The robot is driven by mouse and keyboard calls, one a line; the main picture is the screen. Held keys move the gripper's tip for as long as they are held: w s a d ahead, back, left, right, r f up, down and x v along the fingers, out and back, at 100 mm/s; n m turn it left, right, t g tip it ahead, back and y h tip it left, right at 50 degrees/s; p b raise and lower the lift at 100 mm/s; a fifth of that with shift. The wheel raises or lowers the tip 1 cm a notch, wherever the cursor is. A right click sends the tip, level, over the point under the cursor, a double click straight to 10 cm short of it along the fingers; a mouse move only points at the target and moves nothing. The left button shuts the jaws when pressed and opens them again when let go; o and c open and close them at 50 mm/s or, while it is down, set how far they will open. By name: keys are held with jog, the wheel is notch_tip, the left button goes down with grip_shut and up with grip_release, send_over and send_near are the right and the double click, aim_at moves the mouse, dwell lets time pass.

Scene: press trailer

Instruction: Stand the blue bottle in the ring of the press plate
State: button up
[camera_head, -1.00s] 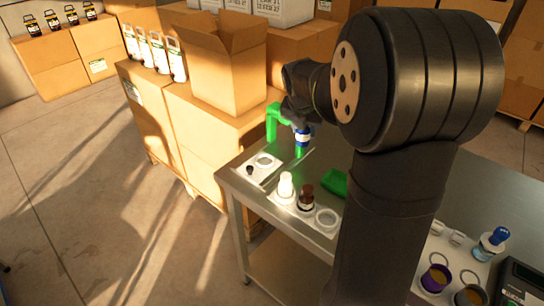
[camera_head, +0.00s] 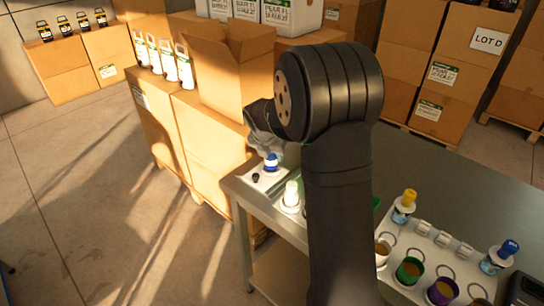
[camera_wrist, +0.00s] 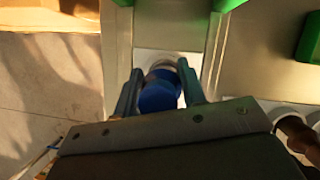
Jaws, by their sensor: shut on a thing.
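The blue bottle (camera_head: 271,162), with a blue cap and pale body, is upright over the white press plate (camera_head: 250,178) at the table's left corner. In the wrist view the blue cap (camera_wrist: 160,97) sits between the two fingers of my gripper (camera_wrist: 160,80), which is shut on it. The bottle covers the spot where the plate's ring is. I cannot tell whether its base is in the ring or above it. A dark knob (camera_head: 255,177) is beside it on the plate. Green press parts (camera_wrist: 226,4) show at the wrist view's top edge.
A white bottle (camera_head: 291,194) stands close by on the table. A rack on the right holds a yellow-capped bottle (camera_head: 404,206), another blue-capped bottle (camera_head: 499,257) and several cups. Cardboard boxes (camera_head: 205,140) stand beyond the table's left edge. My arm hides much of the table's middle.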

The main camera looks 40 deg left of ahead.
jog(key=shift+f, duration=0.45)
jog(key=shift+f, duration=0.15)
jog(key=o, duration=1)
jog(key=shift+o, duration=0.2)
jog(key=shift+r, duration=0.2)
jog(key=v, duration=1.2)
jog(key=shift+f, duration=0.15)
